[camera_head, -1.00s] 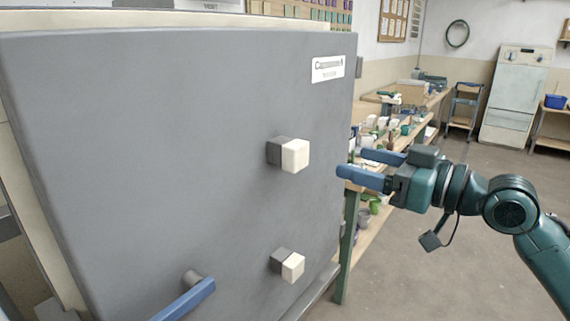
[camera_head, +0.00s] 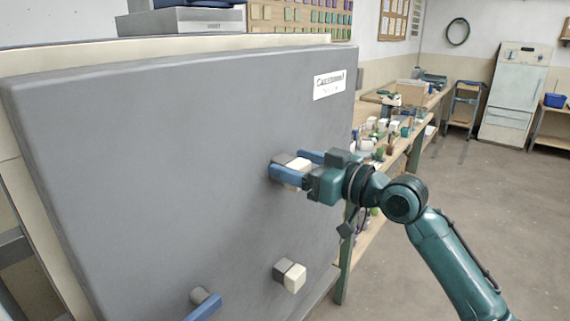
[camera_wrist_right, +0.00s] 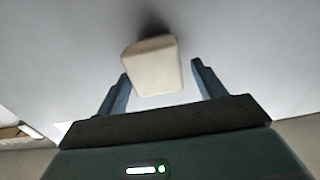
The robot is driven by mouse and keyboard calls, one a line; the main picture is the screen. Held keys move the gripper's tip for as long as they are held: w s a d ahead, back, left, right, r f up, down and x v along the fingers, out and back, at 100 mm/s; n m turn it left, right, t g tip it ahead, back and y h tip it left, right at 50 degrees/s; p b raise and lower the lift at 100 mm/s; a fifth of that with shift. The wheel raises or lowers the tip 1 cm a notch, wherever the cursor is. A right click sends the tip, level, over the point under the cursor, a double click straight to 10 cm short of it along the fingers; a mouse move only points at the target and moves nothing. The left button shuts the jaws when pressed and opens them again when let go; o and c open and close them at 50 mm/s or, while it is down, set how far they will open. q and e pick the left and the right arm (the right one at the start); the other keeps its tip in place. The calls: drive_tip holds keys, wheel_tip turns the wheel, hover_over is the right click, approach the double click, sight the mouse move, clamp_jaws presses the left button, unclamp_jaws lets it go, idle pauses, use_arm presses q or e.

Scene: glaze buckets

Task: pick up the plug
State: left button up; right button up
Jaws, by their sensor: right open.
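The upper cream plug (camera_head: 297,164) sits in a grey square block on the face of the large grey door. In the right wrist view the cream plug (camera_wrist_right: 152,66) is between my fingertips, slightly nearer the left finger. My right gripper (camera_head: 286,162) is open, one blue finger on each side of this plug; it also shows in the right wrist view (camera_wrist_right: 160,71). I cannot tell whether a finger touches it. A second, lower cream plug (camera_head: 294,278) sits in a similar block below. My left gripper is out of view.
The grey door (camera_head: 150,170) fills the left of the head view. A blue handle (camera_head: 204,306) sticks out at its lower part. A cluttered workbench (camera_head: 412,142) stands behind my right arm. Open floor lies to the right.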

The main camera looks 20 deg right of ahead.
drive_tip(key=shift+w+a, duration=0.15)
drive_tip(key=shift+c, duration=0.4)
drive_tip(key=c, duration=1)
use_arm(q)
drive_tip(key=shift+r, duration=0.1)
